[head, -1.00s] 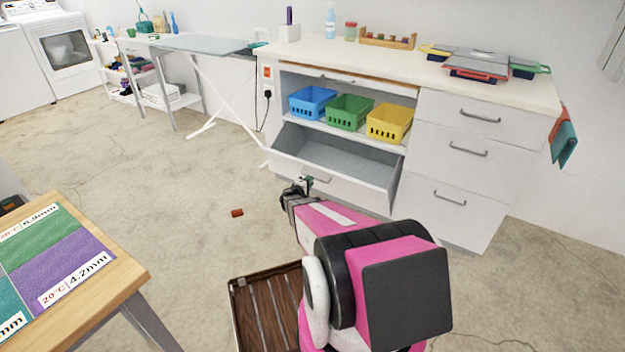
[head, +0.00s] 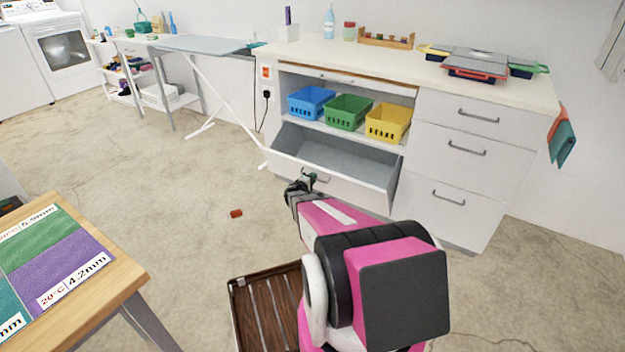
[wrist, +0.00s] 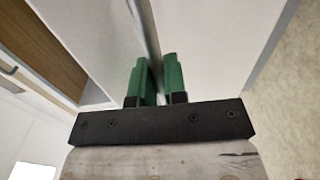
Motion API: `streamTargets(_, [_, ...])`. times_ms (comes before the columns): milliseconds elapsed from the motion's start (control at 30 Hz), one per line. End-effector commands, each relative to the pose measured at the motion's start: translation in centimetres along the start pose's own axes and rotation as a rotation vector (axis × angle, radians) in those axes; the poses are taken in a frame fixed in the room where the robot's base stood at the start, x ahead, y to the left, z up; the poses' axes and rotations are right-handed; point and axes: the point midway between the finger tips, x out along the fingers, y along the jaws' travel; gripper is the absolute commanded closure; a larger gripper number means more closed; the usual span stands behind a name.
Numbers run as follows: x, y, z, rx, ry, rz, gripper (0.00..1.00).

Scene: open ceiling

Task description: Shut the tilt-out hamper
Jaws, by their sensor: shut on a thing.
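The tilt-out hamper (head: 345,187) is a white front panel with a grey inside, in the lower left part of the white cabinet. It is tilted outward and open at the top. Its bar handle (head: 318,178) is on the outer face. My gripper (head: 303,183) is at the left part of this handle. In the wrist view my gripper (wrist: 157,80) has its two green fingers shut on the grey bar handle (wrist: 148,35), which runs between them. The white panel (wrist: 205,45) fills much of that view.
Blue (head: 311,101), green (head: 348,111) and yellow (head: 388,122) baskets stand on the shelf above the hamper. Closed drawers (head: 465,150) are to the right. An ironing board (head: 200,44) stands left. A small red block (head: 236,213) lies on the floor. A wooden table (head: 115,262) is at front left.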

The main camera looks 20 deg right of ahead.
Motion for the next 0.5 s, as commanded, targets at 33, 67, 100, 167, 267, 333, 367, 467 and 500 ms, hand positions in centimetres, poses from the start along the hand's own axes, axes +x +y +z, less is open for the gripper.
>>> streamTargets(33, [0.2,0.2,0.0,0.0,0.0,-0.002,1.0])
streamTargets(67, [0.3,0.3,0.0,0.001,0.0,-0.006,1.0])
streamTargets(100, [0.5,0.4,0.0,0.001,0.0,-0.012,1.0])
streamTargets(167, [0.8,0.7,0.0,0.001,0.0,-0.023,1.0])
streamTargets(267, [1.5,1.4,0.0,0.002,0.0,-0.05,1.0])
streamTargets(333, [2.2,2.0,0.0,0.003,0.001,-0.074,1.0])
streamTargets(367, [2.6,2.2,0.0,0.002,0.0,-0.086,1.0])
streamTargets(467, [3.8,3.1,0.0,0.003,0.0,-0.128,1.0])
streamTargets(500, [4.3,3.4,0.0,0.003,0.0,-0.145,1.0])
